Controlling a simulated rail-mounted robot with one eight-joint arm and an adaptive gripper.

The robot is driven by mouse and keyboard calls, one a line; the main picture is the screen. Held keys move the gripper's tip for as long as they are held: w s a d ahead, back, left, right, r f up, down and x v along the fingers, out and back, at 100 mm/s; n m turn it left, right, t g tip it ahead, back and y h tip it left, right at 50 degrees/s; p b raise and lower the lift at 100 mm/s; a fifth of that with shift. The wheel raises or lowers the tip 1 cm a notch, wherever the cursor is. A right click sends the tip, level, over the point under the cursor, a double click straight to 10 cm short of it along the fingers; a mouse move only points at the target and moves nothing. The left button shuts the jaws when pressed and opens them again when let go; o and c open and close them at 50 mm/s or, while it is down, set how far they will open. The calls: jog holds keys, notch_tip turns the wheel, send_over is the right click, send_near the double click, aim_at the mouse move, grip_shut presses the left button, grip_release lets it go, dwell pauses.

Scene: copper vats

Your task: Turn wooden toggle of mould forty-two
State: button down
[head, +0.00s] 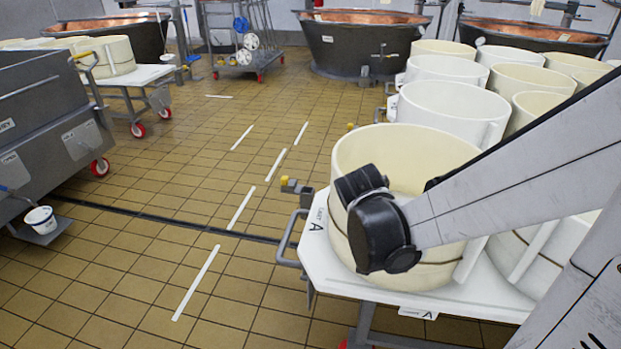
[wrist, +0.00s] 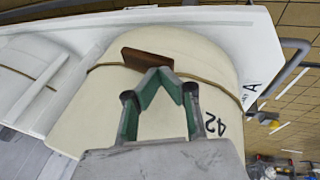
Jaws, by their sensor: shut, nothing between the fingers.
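Mould forty-two (wrist: 85,115) is a cream round mould in the wrist view, with a black "42" on its wall and a brown cord around it. Its wooden toggle (wrist: 133,60) is a dark brown bar on the cord. My gripper (wrist: 158,72) is shut and empty, its green-padded fingers meeting at the tips just beside the toggle. I cannot tell whether they touch it. In the head view the front mould (head: 350,155) stands beside the letter A and appears to be the same one; its number and toggle are not visible there, and my gripper is hidden.
The mould stands on a white table (head: 318,250) with a grey handle (head: 284,240). Several more cream moulds (head: 455,105) crowd behind it. A grey vat cart (head: 45,130) stands at the left, copper vats (head: 360,45) at the back. The tiled aisle (head: 200,200) is clear.

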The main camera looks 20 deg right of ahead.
jog(key=shift+w+a+f, duration=0.25)
jog(key=shift+f, duration=0.05)
dwell(0.5)
dwell(0.4)
jog(key=shift+s+d+f+b, duration=0.3)
jog(key=shift+s+d+b, duration=0.05)
jog(key=shift+s+d, duration=0.2)
jog(key=shift+r+p, duration=0.4)
jog(key=shift+r, duration=0.05)
jog(key=r+p, duration=0.3)
jog(key=r, duration=0.1)
jog(key=shift+w+a+r, duration=0.1)
jog(key=shift+w+a, duration=0.1)
jog(key=shift+a, duration=0.1)
jog(key=s+a+r+n+t+y+p, duration=0.2)
jog(key=a+r, duration=0.5)
jog(key=r, duration=0.4)
jog(key=s+a+r+n+t+y+p, duration=0.1)
jog(key=a+r+n+t+y+p, duration=0.1)
jog(key=a+r+n+t+p, duration=0.2)
jog(key=a+r+p, duration=0.3)
jog(key=r, duration=0.4)
jog(key=shift+s+a+y, duration=0.15)
jog(key=shift+s+y, duration=0.15)
jog(key=shift+s, duration=0.05)
